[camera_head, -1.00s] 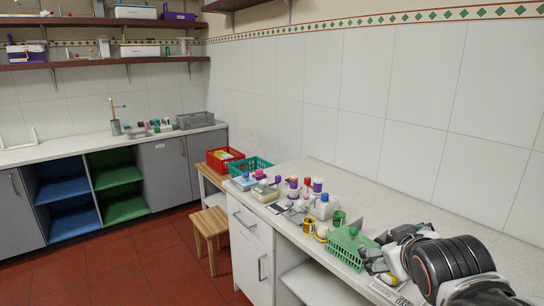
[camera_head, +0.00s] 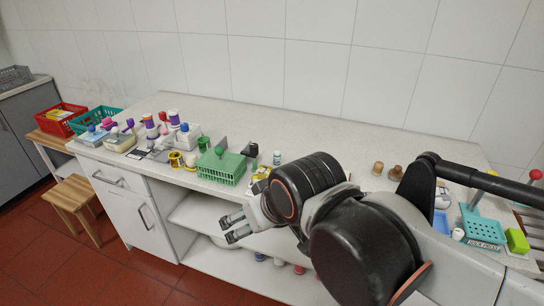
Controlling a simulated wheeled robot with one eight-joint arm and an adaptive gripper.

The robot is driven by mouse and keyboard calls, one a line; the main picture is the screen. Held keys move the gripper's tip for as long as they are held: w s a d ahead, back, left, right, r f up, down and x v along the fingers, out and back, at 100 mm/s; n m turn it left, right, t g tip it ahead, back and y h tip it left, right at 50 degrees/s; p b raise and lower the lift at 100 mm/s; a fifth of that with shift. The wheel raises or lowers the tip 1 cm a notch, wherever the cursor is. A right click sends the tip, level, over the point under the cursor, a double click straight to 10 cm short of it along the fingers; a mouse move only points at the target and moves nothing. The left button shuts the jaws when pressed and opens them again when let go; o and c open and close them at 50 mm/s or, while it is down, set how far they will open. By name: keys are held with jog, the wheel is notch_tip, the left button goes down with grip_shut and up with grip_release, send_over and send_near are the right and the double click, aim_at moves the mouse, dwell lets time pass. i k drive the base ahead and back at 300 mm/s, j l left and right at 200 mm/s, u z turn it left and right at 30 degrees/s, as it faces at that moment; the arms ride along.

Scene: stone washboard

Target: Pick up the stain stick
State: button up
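I cannot tell for certain which item is the stain stick. Small stick-like containers stand on the left part of the counter: a white one with purple bands (camera_head: 150,126) and a similar purple-topped one (camera_head: 173,118), beside several small items with coloured knobs. A small white bottle with a teal cap (camera_head: 277,158) and a dark-topped item (camera_head: 253,150) stand behind my arm. My gripper (camera_head: 234,227) is in front of the counter's front edge, below the green basket, with its two fingers apart and pointing left. It is empty and apart from all these items.
A green basket (camera_head: 228,168) stands near the counter's front edge, with yellow (camera_head: 175,159) and green (camera_head: 203,144) tins left of it. Brown knobs (camera_head: 377,168) and a teal tray (camera_head: 482,227) are on the right. The counter's (camera_head: 315,140) back middle is clear. A wooden stool (camera_head: 75,202) stands left.

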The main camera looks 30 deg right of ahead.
aim_at(277, 155)
jog(key=j+z, duration=0.6)
jog(key=z, duration=0.15)
jog(key=j+z, duration=0.4)
jog(key=i+l, duration=0.05)
jog(key=l, duration=0.05)
